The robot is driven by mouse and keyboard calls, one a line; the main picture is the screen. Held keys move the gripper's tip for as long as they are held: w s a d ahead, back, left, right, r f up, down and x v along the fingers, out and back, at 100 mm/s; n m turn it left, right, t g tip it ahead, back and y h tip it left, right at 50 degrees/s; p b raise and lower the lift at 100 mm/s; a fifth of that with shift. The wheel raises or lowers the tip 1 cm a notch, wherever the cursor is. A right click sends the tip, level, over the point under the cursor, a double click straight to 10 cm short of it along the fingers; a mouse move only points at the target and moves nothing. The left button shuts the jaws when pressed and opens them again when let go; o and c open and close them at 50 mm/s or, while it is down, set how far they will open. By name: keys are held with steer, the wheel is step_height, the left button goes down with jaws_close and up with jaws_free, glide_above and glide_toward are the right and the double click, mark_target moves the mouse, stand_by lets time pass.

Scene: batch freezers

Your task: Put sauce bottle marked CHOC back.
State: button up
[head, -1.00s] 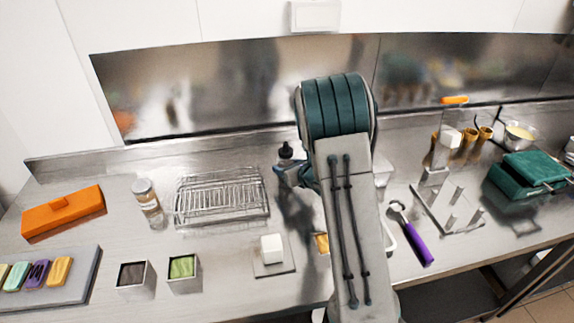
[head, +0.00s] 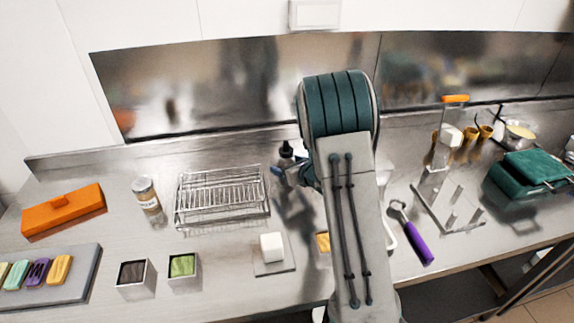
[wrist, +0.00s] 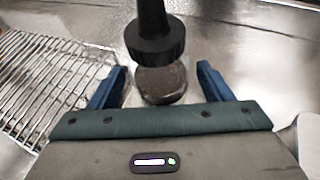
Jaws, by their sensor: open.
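A bottle with a black nozzle cap (head: 286,150) stands at the back of the counter, just past my gripper in the head view. In the wrist view its black cap (wrist: 155,42) is above a dark, rounded body (wrist: 162,85), which lies between my two blue fingers. No marking is readable, so I cannot tell whether it says CHOC. My gripper (wrist: 161,70) is open, with a gap to the body on each side. In the head view my arm hides most of the gripper and the counter behind it; one blue fingertip (head: 277,171) shows.
A wire rack (head: 222,195) stands close left of my gripper. A labelled jar (head: 146,194) and an orange box (head: 64,211) are farther left. A white block (head: 272,247) is in front. A purple-handled tool (head: 419,243) and a clear stand (head: 450,205) are to the right.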

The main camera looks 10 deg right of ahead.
steer(key=s+d+r+m+g+h+b, duration=0.1)
steer(key=s+d+r+m+g+h, duration=0.25)
steer(key=s+m, duration=0.65)
steer(key=s+d+r+m+t+h+b, duration=0.1)
steer(key=s+d+r+m+h+b, duration=0.2)
steer(key=s+r+m, duration=0.75)
steer(key=s+a+f+m+g, duration=0.1)
steer(key=s+a+m+g, duration=0.2)
steer(key=s+m, duration=0.5)
steer(key=s+a+f+m+g+y+p, duration=0.1)
steer(key=s+a+m+g, duration=0.2)
steer(key=s+m, duration=0.5)
steer(key=a+m, duration=0.1)
steer(key=m, duration=0.3)
steer(key=shift+f, duration=0.15)
steer(key=shift+g, duration=0.25)
